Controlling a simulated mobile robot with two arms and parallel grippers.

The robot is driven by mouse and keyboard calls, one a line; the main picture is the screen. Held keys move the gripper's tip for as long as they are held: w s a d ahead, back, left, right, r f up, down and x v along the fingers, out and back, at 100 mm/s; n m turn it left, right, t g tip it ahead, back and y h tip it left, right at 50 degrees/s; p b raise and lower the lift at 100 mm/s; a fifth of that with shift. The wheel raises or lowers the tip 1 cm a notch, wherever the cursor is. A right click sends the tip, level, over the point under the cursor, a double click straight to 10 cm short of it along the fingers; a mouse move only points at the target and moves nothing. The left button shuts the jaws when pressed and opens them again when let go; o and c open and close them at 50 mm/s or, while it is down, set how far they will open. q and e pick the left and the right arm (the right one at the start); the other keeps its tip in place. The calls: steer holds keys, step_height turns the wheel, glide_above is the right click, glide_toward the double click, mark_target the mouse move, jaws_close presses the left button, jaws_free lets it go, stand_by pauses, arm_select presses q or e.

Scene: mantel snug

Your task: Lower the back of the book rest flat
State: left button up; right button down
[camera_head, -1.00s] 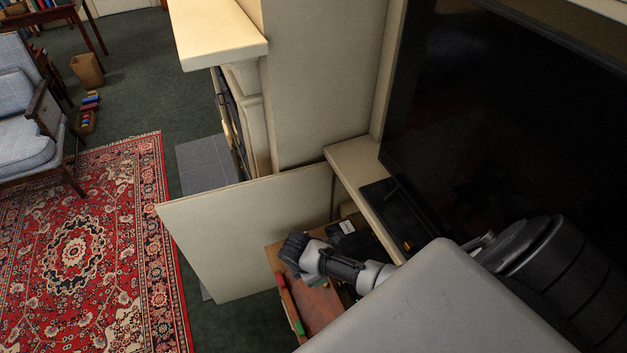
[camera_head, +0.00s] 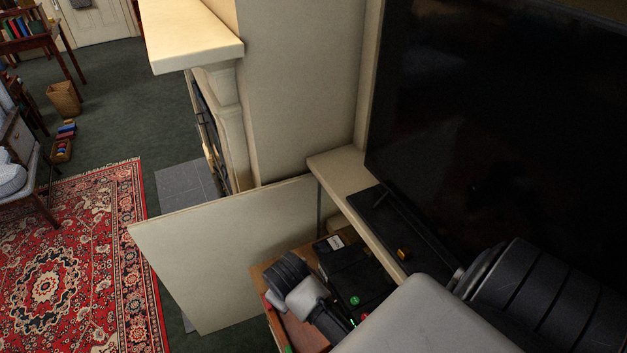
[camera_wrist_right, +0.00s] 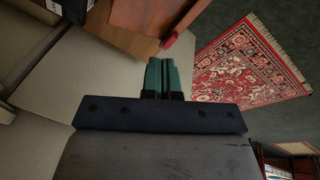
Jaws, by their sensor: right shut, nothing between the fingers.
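A reddish-brown wooden board (camera_head: 306,336), which looks like the book rest, lies in the open cupboard space, partly hidden by my right arm. In the right wrist view the board (camera_wrist_right: 150,14) shows at the top edge, with a red end piece at its lower corner. I cannot tell which part is its back or how far it is tilted. My right gripper (camera_wrist_right: 161,66) is shut and empty, its green fingers pointing toward the board with a gap in the picture. In the head view the right gripper (camera_head: 283,272) is above the wooden surface. My left gripper is not in view.
An open cream cupboard door (camera_head: 225,245) stands just left of the right gripper. A black box (camera_head: 350,275) sits beside my arm. A cream ledge (camera_head: 340,170) carries a dark tray under a large black screen (camera_head: 490,120). The red rug (camera_head: 75,260) lies clear at left.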

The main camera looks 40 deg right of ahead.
steer(key=s+d+m+b, duration=0.1)
steer(key=s+d+m, duration=0.2)
steer(key=d+m, duration=0.15)
steer(key=shift+m+h, duration=0.4)
steer(key=shift+m, duration=0.15)
steer(key=b+x, duration=0.1)
steer(key=x, duration=1.1)
steer(key=shift+s+a+f, duration=0.1)
steer(key=shift+s, duration=0.1)
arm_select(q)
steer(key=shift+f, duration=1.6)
arm_select(e)
steer(key=shift+s+d+f, duration=0.1)
steer(key=shift+d+f, duration=0.1)
steer(key=shift+f, duration=0.3)
